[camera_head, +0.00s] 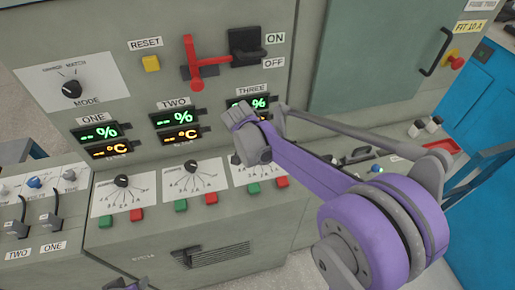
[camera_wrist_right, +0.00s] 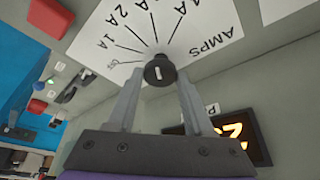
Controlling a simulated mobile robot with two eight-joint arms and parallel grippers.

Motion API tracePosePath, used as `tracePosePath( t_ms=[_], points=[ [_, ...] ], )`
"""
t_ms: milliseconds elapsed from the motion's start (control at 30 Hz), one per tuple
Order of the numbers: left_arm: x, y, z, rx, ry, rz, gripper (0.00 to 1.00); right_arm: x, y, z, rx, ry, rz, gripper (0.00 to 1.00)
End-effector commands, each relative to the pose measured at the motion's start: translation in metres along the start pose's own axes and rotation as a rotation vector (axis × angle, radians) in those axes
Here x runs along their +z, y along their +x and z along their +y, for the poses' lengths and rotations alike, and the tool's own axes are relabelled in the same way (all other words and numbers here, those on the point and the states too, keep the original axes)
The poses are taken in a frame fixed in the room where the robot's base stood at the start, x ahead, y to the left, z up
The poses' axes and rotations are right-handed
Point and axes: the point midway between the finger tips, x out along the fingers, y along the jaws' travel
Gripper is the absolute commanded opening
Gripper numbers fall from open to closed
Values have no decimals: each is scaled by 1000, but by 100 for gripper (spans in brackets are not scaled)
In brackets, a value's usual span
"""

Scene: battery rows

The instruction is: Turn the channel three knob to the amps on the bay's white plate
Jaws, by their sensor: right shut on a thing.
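The channel three knob (camera_wrist_right: 159,72) is black with a white pointer line, seen in the right wrist view. It sits on a white dial plate (camera_wrist_right: 85,45) marked 1A, 2A and AMPS. My right gripper (camera_wrist_right: 159,80) is shut on it, with a finger on each side. In the head view my right gripper (camera_head: 248,145) hides this knob; part of its dial plate (camera_head: 240,172) shows below the THREE display. A white plate (camera_head: 482,5) at the top right is cut off and too small to read surely. A small dark piece at the bottom edge may be my left gripper (camera_head: 125,285).
Channel one (camera_head: 121,181) and two (camera_head: 191,166) knobs stand to the left, with green and red buttons below. Above are the displays, a red lever (camera_head: 192,65) and an ON/OFF switch (camera_head: 245,42). A yellow plate (camera_head: 470,26) reads FIT 10 A.

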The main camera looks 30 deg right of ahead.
Motion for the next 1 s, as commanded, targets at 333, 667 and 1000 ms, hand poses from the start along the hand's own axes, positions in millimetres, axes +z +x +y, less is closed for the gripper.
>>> tracePosePath(
  t_ms=[333, 667, 1000],
  points=[
    [0, 0, 0, 0, 0, 0, 50, 1, 0, 0, 3, 6, -2, 0],
    [0, 0, 0, 0, 0, 0, 50, 0, 0, 0, 3, 6, -2, 81],
    [-1, -1, 0, 0, 0, 1, 50, 0, -11, 0, 2, 5, -1, 81]
  ],
)
